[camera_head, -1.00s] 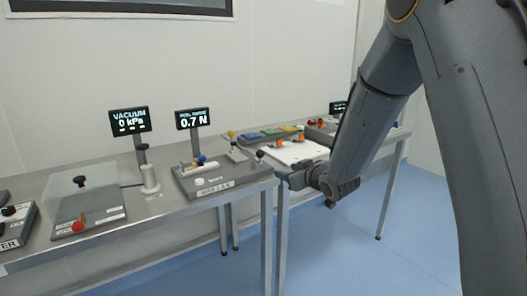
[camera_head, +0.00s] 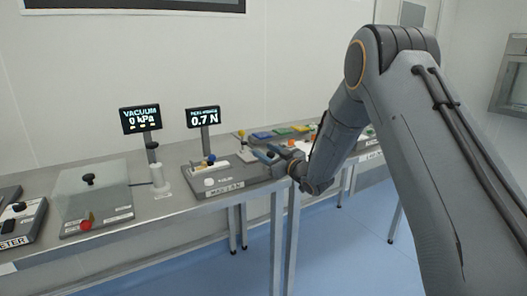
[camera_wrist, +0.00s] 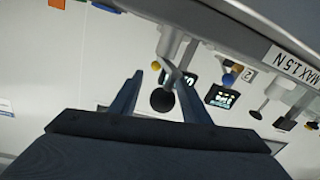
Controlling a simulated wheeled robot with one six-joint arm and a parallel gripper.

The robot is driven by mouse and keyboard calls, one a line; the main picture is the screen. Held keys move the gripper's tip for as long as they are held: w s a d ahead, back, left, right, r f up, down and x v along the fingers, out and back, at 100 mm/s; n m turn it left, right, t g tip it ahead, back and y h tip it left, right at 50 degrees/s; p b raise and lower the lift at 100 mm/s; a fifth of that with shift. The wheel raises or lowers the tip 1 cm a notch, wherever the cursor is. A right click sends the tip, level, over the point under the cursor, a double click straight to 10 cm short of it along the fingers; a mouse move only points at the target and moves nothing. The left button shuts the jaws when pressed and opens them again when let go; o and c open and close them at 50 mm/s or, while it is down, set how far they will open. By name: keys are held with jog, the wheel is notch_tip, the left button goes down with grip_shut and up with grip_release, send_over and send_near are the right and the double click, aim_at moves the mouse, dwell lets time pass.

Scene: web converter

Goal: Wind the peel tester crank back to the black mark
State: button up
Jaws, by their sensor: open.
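The peel tester (camera_head: 222,182) is a grey box with a "MAX 1.5 N" label at the right end of the near bench. Its display (camera_head: 203,117) reads 0.7 N. My gripper (camera_head: 272,154) is at the tester's right end in the head view. In the wrist view my gripper (camera_wrist: 160,83) is open, a finger on each side of the crank's black knob (camera_wrist: 163,100). The knob appears between the fingers, with no clear contact. The silver crank arm (camera_wrist: 170,55) runs from it towards the tester. I cannot make out the black mark.
Left of the tester stand a white post (camera_head: 160,178), a vacuum display (camera_head: 140,118) reading 0 kPa, and a clear-covered box (camera_head: 92,192) with a red knob. Coloured blocks (camera_head: 280,133) lie on the bench behind my gripper. Blue floor is open in front.

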jog(key=shift+w+a, duration=0.15)
jog(key=shift+w, duration=0.05)
jog(key=c, duration=1)
jog(key=shift+a, duration=0.2)
jog(key=shift+c, duration=0.2)
jog(key=shift+d, duration=0.1)
jog(key=shift+h, duration=0.3)
